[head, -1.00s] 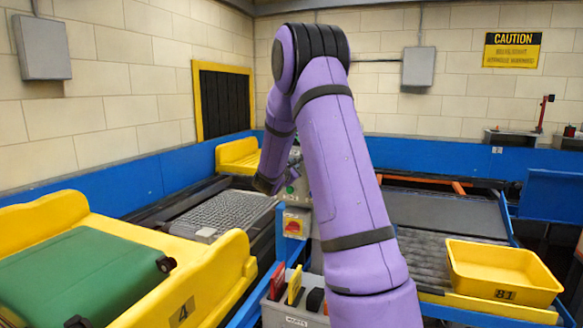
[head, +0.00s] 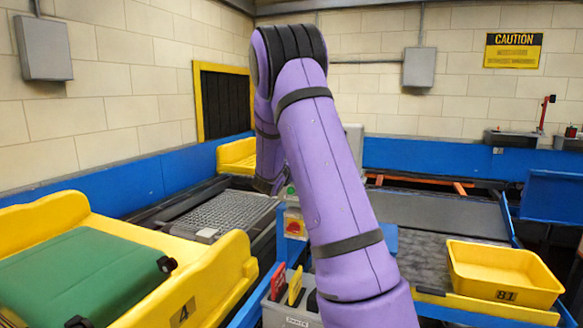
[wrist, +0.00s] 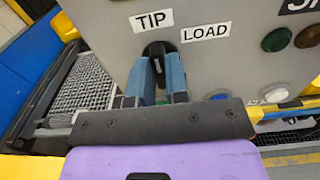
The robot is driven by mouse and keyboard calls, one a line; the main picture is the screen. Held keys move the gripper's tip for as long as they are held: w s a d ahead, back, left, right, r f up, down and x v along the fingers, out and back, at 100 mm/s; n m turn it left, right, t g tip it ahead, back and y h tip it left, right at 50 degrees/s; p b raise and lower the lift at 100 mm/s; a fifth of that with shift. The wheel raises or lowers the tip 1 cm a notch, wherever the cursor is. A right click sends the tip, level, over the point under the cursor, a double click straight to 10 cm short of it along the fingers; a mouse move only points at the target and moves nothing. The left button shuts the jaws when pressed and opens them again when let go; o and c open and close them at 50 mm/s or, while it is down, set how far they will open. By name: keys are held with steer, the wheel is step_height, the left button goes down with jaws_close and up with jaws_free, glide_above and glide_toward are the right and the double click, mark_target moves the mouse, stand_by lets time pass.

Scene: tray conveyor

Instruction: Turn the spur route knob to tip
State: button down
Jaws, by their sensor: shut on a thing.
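The spur route knob (wrist: 154,48) is black and sits on a grey control panel (wrist: 215,65) in the wrist view, below the white TIP label (wrist: 152,20) and left of the LOAD label (wrist: 206,31). My gripper (wrist: 157,68) is shut on the knob, one blue-grey finger on each side. The fingers hide much of the knob, so I cannot tell where it points. In the head view my arm covers the gripper and the knob.
Right of the knob are a green button (wrist: 276,40), a brown button (wrist: 308,36) and a white button (wrist: 275,93). A yellow tray (head: 500,272) stands right, a green case (head: 85,275) left.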

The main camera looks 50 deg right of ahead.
steer(key=shift+f, duration=0.1)
stand_by(0.4)
steer(key=c, duration=1.1)
jaws_free()
steer(key=shift+a, duration=0.1)
steer(key=shift+n, duration=0.3)
steer(key=v, duration=1)
steer(key=shift+s+a, duration=0.15)
steer(key=shift+a, duration=0.15)
